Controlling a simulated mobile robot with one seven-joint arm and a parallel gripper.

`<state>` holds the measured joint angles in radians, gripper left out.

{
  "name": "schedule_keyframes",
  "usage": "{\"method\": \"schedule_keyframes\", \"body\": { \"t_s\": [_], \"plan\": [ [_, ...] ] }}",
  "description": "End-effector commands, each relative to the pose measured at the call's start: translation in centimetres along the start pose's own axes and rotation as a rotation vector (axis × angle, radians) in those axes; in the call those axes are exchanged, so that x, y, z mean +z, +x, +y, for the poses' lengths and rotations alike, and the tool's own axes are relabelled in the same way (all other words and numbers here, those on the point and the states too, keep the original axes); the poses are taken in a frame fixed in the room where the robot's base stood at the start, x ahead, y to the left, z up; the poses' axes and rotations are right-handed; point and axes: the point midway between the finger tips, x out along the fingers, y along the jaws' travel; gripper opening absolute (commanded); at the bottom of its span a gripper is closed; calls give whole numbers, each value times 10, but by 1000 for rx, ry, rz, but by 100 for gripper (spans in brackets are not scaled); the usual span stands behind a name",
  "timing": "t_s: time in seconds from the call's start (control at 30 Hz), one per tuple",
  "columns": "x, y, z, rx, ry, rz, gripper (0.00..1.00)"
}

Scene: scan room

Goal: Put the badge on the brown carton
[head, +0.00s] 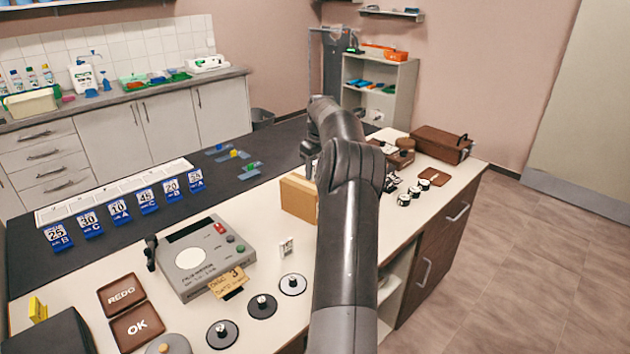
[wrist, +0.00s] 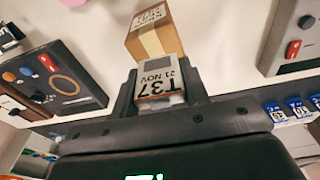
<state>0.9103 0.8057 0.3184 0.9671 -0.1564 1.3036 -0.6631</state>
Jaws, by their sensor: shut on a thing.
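The badge (wrist: 158,80), a pale tag printed "T37 21 NOV", is between the fingers of my gripper (wrist: 158,92) in the wrist view. My gripper is shut on it. The brown carton (wrist: 148,42), a tan box with a tape strip and a white label, shows just beyond the badge. I cannot tell whether they touch. In the head view the carton (head: 299,198) stands on the white counter, left of my arm and partly hidden by it. The held badge cannot be made out there.
A grey device (head: 205,257) with a tan ticket stands left of the carton. Round discs (head: 262,305), REDO and OK plates (head: 130,310) and a small white card (head: 286,247) lie in front. Blue number tags (head: 120,210) line the dark mat. A brown case (head: 441,145) stands behind right.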

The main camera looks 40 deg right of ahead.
Motion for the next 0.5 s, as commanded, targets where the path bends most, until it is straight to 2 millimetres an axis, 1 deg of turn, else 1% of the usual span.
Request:
{"method": "schedule_keyframes", "body": {
  "t_s": [0.13,0.33,0.5],
  "plan": [
    [0,11,0,-1,1,-1,16],
    [3,38,-1,-2,0,-1,16],
    [3,40,-1,1,0,1,16]
  ]
}}
